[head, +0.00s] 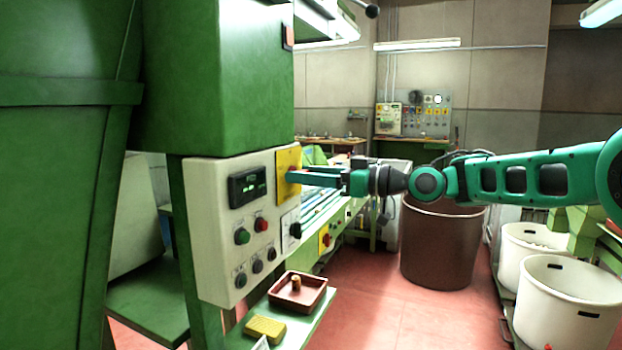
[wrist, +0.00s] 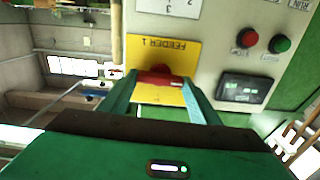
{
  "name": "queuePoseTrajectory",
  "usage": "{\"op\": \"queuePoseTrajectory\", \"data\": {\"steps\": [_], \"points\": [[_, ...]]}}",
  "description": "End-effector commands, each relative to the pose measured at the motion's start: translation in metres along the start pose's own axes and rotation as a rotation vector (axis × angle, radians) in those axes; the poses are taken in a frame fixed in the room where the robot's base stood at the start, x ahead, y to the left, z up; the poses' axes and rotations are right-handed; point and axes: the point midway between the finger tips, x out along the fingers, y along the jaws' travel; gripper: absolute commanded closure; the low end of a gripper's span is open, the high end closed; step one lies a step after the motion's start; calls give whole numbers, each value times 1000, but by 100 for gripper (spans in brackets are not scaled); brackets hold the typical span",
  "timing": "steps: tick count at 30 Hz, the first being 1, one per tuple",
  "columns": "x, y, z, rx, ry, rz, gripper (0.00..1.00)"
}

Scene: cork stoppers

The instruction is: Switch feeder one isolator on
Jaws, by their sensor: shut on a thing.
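The feeder one isolator is a red rotary handle (wrist: 156,77) on a yellow plate (wrist: 168,48) lettered "FEEDER 1", which appears upside down in the wrist view. In the head view the yellow plate (head: 285,160) sits at the upper right edge of the pale control panel. My gripper (head: 293,176) reaches in from the right, its fingertips at the plate. In the wrist view my gripper (wrist: 160,83) has one finger on each side of the red handle and is shut on it. The fingers partly cover the handle and plate, and I cannot read its switch position.
The control panel (head: 215,220) carries a dark display (head: 249,184), a green button (head: 242,236), a red button (head: 261,224) and a black knob (head: 295,230) on a white plate. Below stand a brown tray (head: 312,296) and a yellow block (head: 265,328). A brown bin (head: 440,250) stands behind my arm.

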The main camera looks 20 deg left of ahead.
Motion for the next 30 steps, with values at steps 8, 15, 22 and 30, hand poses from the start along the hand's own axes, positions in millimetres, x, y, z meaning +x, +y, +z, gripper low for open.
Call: {"op": "queuePoseTrajectory", "data": {"steps": [8,15,22,30], "points": [[-2,5,-1,147,3,9,66],[-2,6,-1,363,4,10,66],[-3,8,-1,581,6,12,66],[-3,10,0,838,9,13,66]]}}
